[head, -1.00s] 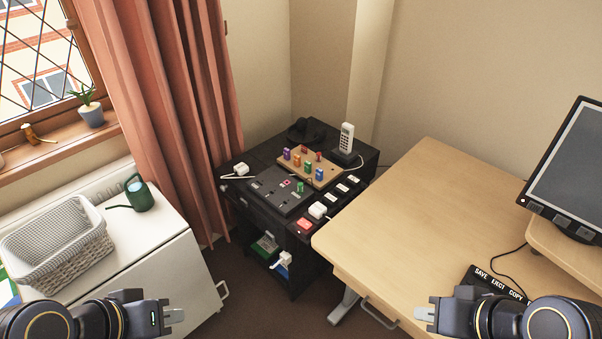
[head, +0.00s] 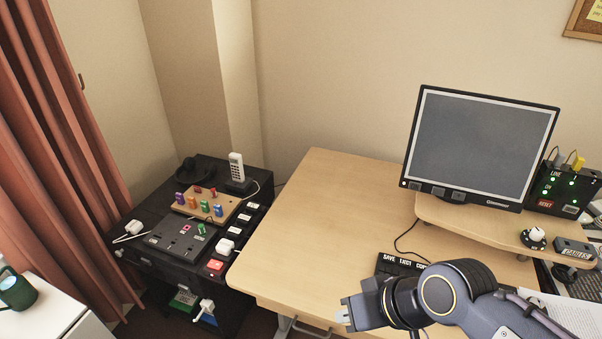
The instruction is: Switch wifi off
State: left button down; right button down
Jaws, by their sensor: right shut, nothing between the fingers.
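A black box (head: 545,203) with green lights, the words LINE and ON and a red RESET label stands at the right, beside the monitor. It looks like a router, but I see no wifi label that I can read. A grey plug and a yellow plug (head: 577,164) rise from its top. Part of its right side is near the picture's edge. My right gripper (head: 345,314) is shut and empty over the front edge of the desk, well to the left of the box and apart from it. My left gripper is out of view.
The monitor (head: 480,147) stands on a wooden riser (head: 465,222) on the desk (head: 325,210). A round knob (head: 535,236) and a CABLES box (head: 573,249) are at the right. A dark cabinet (head: 160,270) with panels and a phone (head: 236,168) stands left. The desk's left half is clear.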

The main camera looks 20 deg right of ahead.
aim_at(570, 208)
jog(key=z, duration=2.5)
jog(key=u, duration=1.3)
jog(key=i+l+u, duration=0.1)
jog(key=l+u, duration=0.2)
jog(key=i+l, duration=0.1)
jog(key=l, duration=0.25)
jog(key=i+l, duration=0.1)
jog(key=l, duration=0.3)
jog(key=i+l, duration=0.1)
jog(key=l, duration=0.65)
jog(key=i, duration=0.05)
